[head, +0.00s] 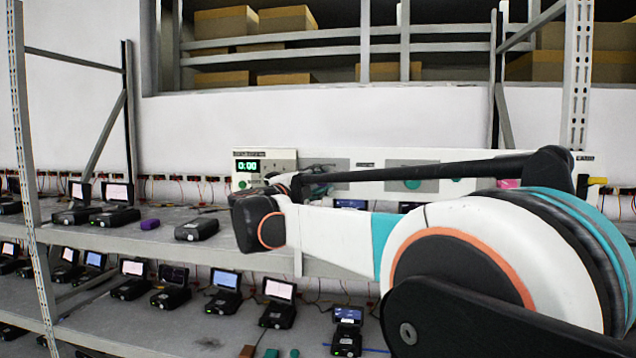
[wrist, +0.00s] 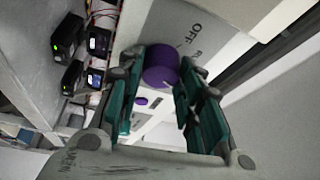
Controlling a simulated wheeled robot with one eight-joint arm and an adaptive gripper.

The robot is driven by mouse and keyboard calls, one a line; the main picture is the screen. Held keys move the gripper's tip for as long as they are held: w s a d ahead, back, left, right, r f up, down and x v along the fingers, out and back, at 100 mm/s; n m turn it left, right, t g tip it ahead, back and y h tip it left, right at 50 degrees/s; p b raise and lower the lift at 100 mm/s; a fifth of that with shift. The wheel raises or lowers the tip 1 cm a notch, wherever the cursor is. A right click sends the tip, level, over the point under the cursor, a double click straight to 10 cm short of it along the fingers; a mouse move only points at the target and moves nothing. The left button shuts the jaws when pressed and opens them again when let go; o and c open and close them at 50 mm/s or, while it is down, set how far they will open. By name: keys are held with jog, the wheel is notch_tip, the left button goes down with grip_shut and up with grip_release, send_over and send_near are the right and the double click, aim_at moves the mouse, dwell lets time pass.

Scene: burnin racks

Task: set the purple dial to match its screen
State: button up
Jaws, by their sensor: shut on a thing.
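The dial's pointer mark and exact setting cannot be read. In the head view my arm crosses the wall panel (head: 282,158) and hides the dial. A small screen (head: 247,166) on that panel shows green digits, seemingly 0:00. I cannot tell whether it belongs to the purple dial.
A second, smaller purple knob (wrist: 141,101) shows below the dial. Dark devices with raised screens (head: 118,206) stand on the upper shelf (head: 160,241), with several more on the lower shelf. A rack post (head: 30,160) stands at the left. A teal button (head: 412,184) is on the panel.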

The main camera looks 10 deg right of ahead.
jog(key=o, duration=1.1)
jog(key=shift+c, duration=0.2)
jog(key=v, duration=1.2)
jog(key=shift+d, duration=0.1)
